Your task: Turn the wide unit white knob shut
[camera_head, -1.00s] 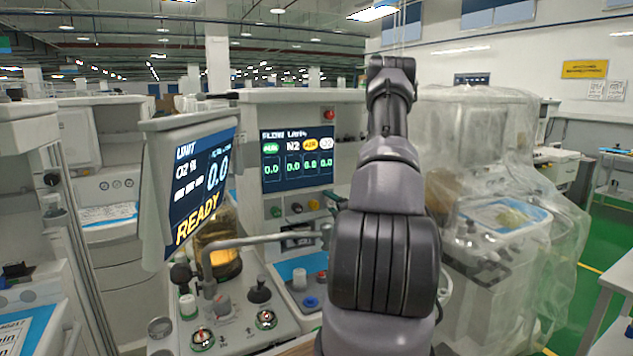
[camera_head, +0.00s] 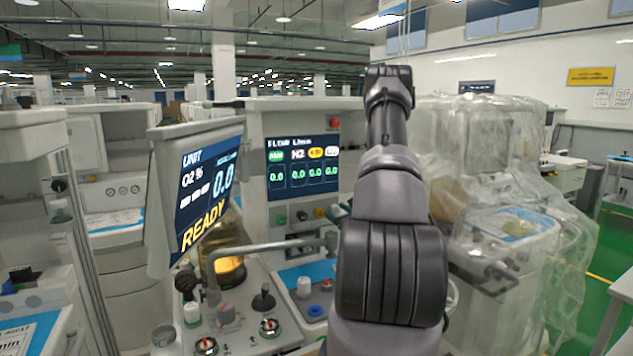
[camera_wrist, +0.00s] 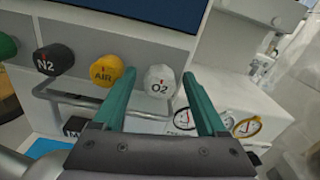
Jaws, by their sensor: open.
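The white knob marked O2 (camera_wrist: 159,82) sits on the panel of the wide unit, at the right end of a row of knobs in the wrist view. My gripper (camera_wrist: 158,75) is open, with its two teal fingers pointing at the panel. The white knob appears between the fingertips, with a gap on each side. I cannot tell how far the fingers reach past its face. In the head view my arm largely hides the white knob and the gripper. The wide unit's flow screen (camera_head: 303,167) shows zeros.
A yellow AIR knob (camera_wrist: 106,71) is just left of the left finger, with a black N2 knob (camera_wrist: 54,60) beyond it. A metal rail (camera_wrist: 85,104) runs below the knobs. A plastic-covered cart (camera_head: 500,220) stands at right.

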